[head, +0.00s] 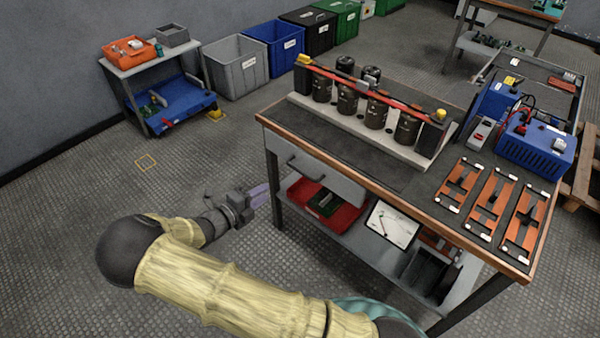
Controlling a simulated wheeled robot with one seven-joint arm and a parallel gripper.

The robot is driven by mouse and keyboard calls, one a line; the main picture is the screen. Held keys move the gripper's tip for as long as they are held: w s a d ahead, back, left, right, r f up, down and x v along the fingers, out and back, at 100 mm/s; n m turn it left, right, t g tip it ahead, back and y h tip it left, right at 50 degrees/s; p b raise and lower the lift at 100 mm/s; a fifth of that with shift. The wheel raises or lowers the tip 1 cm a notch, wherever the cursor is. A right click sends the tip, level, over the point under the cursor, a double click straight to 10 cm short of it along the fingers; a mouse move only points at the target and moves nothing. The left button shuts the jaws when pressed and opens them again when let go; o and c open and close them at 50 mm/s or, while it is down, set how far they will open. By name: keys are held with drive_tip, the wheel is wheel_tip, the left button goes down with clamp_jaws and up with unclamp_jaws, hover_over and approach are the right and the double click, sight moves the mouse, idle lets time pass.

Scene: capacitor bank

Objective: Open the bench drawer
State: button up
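The bench (370,182) stands right of centre with a dark top and a wooden edge. Its grey drawer (325,183) sits under the top at the left end and looks closed, its front flush with the frame. A dark bar handle (304,168) is on the drawer front. My gripper (262,195) is left of the bench, below and to the left of the handle, apart from it. Its pale purple fingers point right, toward the bench. They are small and overlap in the view, so I cannot tell the gap between them. I see nothing held.
On the bench stand a capacitor rack (366,108), blue power units (536,148) and copper busbar plates (490,205). A small cart (150,62) and several bins stand behind. The floor left of the bench is clear.

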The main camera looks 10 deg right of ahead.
sight(300, 170)
drive_tip(key=b+x, duration=0.3)
drive_tip(key=x, duration=1.4)
drive_tip(key=shift+w+d+f, duration=0.1)
drive_tip(key=shift+d+f, duration=0.05)
drive_tip(key=shift+d, duration=0.1)
clamp_jaws()
